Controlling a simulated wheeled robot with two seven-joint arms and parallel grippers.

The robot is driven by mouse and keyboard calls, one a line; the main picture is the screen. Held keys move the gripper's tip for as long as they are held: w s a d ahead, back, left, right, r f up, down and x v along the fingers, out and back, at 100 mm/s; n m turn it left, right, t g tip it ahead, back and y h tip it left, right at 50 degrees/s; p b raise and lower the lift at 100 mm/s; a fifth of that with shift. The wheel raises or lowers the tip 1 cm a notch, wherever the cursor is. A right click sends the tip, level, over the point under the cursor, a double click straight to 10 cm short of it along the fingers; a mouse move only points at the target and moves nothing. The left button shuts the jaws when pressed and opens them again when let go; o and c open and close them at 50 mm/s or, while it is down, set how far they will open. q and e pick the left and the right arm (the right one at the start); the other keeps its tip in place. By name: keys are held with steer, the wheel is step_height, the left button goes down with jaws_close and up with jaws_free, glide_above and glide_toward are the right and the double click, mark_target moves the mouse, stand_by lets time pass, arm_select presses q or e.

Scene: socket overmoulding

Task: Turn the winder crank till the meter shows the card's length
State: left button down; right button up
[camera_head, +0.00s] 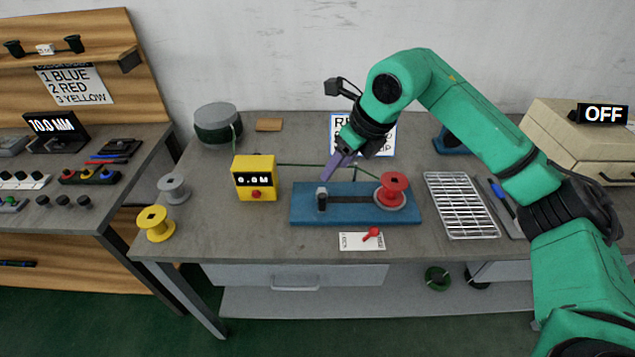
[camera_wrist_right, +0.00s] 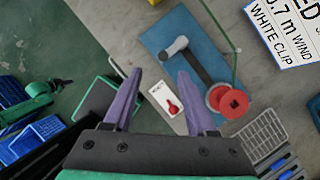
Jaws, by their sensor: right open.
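The winder is a blue base (camera_head: 300,214) with a red spool (camera_head: 393,186) at its right and a dark crank arm with a grey knob (camera_head: 321,192) at its left. In the right wrist view the knob (camera_wrist_right: 176,47) lies beyond the fingertips. My right gripper (camera_head: 335,168), with purple fingers, is open above the winder, apart from the knob; its fingers (camera_wrist_right: 158,74) hold nothing. The yellow meter (camera_head: 254,164) appears to read 0.0 M. The instruction card (camera_head: 386,135) is partly hidden by my arm; in the wrist view it (camera_wrist_right: 285,30) shows "0.7 m WIND" and "WHITE CLIP". My left gripper is out of view.
A green line runs from a cable drum (camera_head: 217,125) past the meter toward the winder. A small white card with a red piece (camera_head: 372,234) lies in front. A wire rack (camera_head: 460,205) stands right; yellow (camera_head: 155,224) and grey (camera_head: 174,189) spools stand left.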

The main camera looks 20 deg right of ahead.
steer(key=p, duration=0.1)
glide_toward(322, 195)
steer(key=shift+h, duration=0.3)
steer(key=x, duration=0.3)
steer(key=p+x, duration=0.1)
steer(key=x, duration=0.6)
steer(key=shift+s+a+p, duration=0.15)
steer(key=shift+a+p, duration=0.1)
steer(key=shift+p, duration=0.1)
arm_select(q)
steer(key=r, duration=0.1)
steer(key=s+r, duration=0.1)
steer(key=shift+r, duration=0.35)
arm_select(e)
steer(key=shift+f, duration=0.15)
jaws_close()
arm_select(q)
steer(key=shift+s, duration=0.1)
